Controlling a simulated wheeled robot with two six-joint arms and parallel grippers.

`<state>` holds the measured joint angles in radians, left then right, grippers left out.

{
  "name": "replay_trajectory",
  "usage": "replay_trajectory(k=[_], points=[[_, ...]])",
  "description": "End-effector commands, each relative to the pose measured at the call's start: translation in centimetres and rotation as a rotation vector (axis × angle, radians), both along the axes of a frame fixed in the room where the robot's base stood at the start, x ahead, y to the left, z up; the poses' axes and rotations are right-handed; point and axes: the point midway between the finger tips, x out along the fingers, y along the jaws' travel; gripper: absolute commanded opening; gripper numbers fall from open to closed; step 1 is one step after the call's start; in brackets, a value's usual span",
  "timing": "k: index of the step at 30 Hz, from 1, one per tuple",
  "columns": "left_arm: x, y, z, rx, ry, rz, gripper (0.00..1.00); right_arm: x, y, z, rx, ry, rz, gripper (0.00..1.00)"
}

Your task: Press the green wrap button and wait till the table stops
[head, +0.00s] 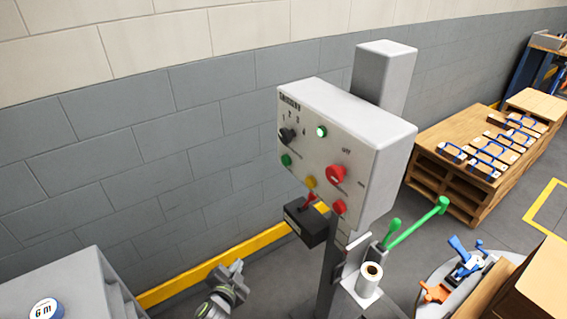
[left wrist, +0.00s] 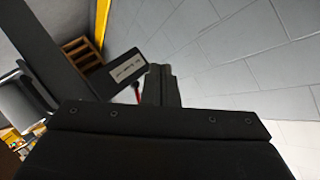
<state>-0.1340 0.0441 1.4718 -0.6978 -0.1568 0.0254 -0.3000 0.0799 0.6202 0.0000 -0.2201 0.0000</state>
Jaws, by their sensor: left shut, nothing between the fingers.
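A grey control box (head: 345,150) stands on a post, with its button face turned left. A green button (head: 286,160) sits at the left of that face, below a black knob. A pale green round light or button (head: 321,131) shows higher up; it looks lit. The labels are too small to read. My left gripper (head: 238,266) is low, to the left of and below the box, apart from the buttons. Its fingers show closed and empty in the left wrist view (left wrist: 160,85). A round grey table (head: 428,272) is partly in view at the lower right. My right gripper is not in view.
A black box with a red lever (head: 306,222) juts out below the panel, close to my left gripper; the left wrist view shows its label (left wrist: 128,70). A red knob (head: 336,175), yellow button (head: 310,182) and red button (head: 339,206) share the panel. Green levers (head: 418,222) stand right.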

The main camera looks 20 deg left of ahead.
Motion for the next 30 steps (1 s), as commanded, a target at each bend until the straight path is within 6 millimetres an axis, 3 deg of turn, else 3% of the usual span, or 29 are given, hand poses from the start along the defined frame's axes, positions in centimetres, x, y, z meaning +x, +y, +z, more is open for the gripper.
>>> replay_trajectory(k=[1,9,15,21,30], points=[[1.0,-0.2,2.9,0.026,-0.050,-0.011,0.00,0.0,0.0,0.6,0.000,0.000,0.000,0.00],[4.1,-1.2,16.0,0.177,-0.290,-0.049,0.00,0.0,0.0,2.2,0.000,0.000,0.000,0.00],[4.6,-1.8,24.0,0.274,-0.436,-0.053,0.00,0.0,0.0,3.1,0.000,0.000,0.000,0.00],[4.4,-2.1,28.2,0.327,-0.514,-0.050,0.00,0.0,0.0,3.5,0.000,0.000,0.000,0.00],[4.4,-2.2,29.0,0.339,-0.530,-0.049,0.00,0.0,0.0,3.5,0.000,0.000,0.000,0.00]])
